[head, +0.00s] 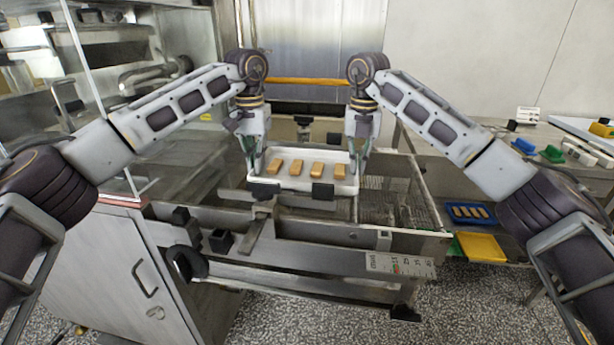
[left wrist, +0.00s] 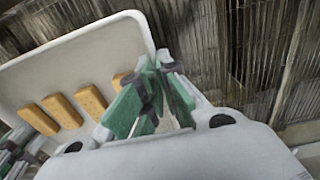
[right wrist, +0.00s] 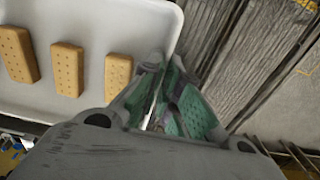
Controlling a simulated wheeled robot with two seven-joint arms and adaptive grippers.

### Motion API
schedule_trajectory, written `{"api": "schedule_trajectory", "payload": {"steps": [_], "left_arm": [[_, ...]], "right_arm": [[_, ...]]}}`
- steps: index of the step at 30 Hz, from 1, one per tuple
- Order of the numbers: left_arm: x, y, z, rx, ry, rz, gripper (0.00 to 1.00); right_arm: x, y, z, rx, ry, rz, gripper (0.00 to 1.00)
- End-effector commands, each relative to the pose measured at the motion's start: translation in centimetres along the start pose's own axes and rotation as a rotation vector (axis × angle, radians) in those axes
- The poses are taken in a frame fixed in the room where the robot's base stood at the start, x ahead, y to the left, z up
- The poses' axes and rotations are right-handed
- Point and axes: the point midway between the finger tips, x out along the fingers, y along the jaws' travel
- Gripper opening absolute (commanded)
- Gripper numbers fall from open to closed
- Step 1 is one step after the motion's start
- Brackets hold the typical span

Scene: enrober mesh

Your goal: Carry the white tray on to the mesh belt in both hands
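The white tray (head: 305,183) shows in the middle of the head view, looks level and carries several biscuits (head: 299,167) in a row. My left gripper (head: 256,166) is shut on its left rim, and my right gripper (head: 352,166) is shut on its right rim. The tray also shows in the left wrist view (left wrist: 70,55) and the right wrist view (right wrist: 140,25), with each gripper's green-padded fingers at its edge. The mesh belt (head: 385,205) lies below and around the tray, partly hidden by it. I cannot tell whether the tray touches the belt.
The machine's metal frame (head: 300,228) runs along the near side, with a scale label (head: 400,264) at right. A glass-sided cabinet (head: 140,90) stands at left. A yellow tray (head: 481,247) and a blue tray of biscuits (head: 470,213) sit lower right. A side table holds coloured items.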

Motion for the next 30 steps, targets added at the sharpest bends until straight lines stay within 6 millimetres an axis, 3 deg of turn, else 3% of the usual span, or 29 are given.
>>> {"api": "schedule_trajectory", "payload": {"steps": [3,9,22,30], "left_arm": [[0.3,-0.3,0.0,-0.005,0.000,-0.003,0.00],[0.2,-0.2,0.0,-0.004,-0.001,-0.002,0.27],[0.0,0.0,0.0,-0.001,0.000,-0.001,0.27],[-2.2,0.0,-0.1,-0.002,0.002,-0.001,0.27]], "right_arm": [[0.3,-0.2,0.1,0.004,0.000,-0.003,0.00],[0.3,-0.2,0.1,0.003,0.000,-0.003,0.27],[0.2,0.0,0.0,0.001,0.000,-0.001,0.27],[0.2,0.0,0.0,0.000,0.000,0.000,0.27]]}}
